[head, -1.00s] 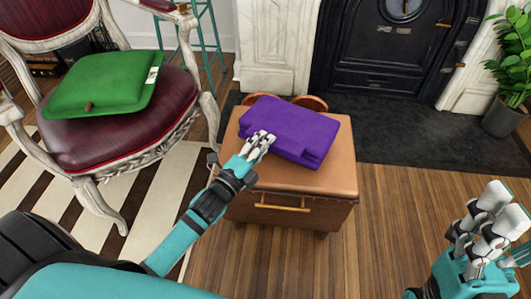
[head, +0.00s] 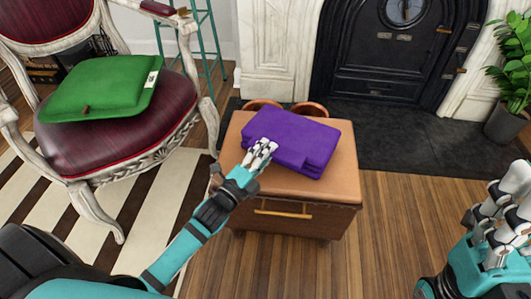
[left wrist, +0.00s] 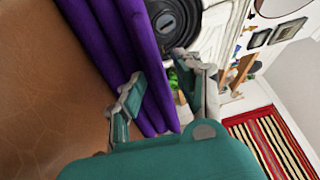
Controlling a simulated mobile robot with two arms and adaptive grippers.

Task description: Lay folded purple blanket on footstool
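The folded purple blanket (head: 295,138) lies flat on the brown leather top of the footstool (head: 335,182), which has a drawer front with a gold handle. My left gripper (head: 261,153) is at the blanket's near left edge. In the left wrist view, the gripper (left wrist: 165,85) has its fingers apart, with one finger over the purple folds (left wrist: 120,45) and a gap beside the other. Brown leather (left wrist: 45,90) shows next to the blanket there. My right gripper (head: 505,210) is empty at the right edge, partly cut off, its fingers apart.
Two round brown shapes (head: 309,109) stand just behind the footstool. A red armchair (head: 120,135) with a green cushion (head: 100,86) is at the left. A black fireplace (head: 385,55) is behind, and a potted plant (head: 508,118) is at the right. The wood floor in front is clear.

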